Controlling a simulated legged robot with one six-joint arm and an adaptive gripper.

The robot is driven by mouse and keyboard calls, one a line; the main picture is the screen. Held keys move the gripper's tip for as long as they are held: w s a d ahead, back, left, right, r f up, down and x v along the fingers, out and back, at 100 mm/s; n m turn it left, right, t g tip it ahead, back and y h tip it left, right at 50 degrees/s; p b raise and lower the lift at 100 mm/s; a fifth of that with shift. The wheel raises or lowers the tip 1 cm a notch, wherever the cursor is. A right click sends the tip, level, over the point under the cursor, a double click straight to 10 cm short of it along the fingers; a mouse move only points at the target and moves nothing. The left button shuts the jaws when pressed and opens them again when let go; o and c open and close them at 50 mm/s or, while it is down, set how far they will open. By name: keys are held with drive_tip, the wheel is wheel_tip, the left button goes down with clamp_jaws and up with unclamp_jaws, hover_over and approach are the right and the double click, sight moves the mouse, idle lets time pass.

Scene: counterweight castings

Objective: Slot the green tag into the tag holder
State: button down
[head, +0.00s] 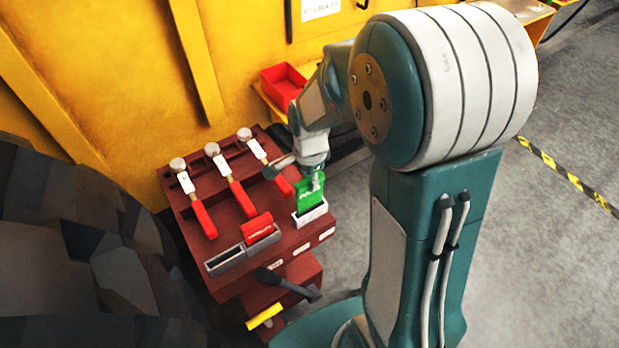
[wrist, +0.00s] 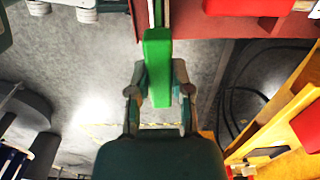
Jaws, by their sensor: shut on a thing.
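The green tag (head: 305,194) stands roughly upright at the right side of the dark red bench top. My gripper (head: 317,181) is shut on the tag's upper part. In the wrist view the green tag (wrist: 157,65) lies between the two fingers of my gripper (wrist: 159,92). The tag's lower edge meets a small white-rimmed holder (head: 312,216); I cannot tell how deep it sits in it. To the left, a grey holder (head: 226,262) has an empty dark slot, and a red tag (head: 258,227) stands in the adjoining section.
Several red-handled levers (head: 203,218) with metal knobs stand left of the tag. A red bin (head: 283,82) is at the back by the yellow wall. A black handle (head: 285,283) and a yellow bar (head: 264,316) are at the front. Grey floor is open at right.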

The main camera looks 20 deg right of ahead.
drive_tip(key=shift+f, duration=2.6)
idle(0.4)
drive_tip(key=shift+c, duration=2.3)
unclamp_jaws()
drive_tip(key=shift+r, duration=0.1)
wheel_tip(320, 180, up, 19)
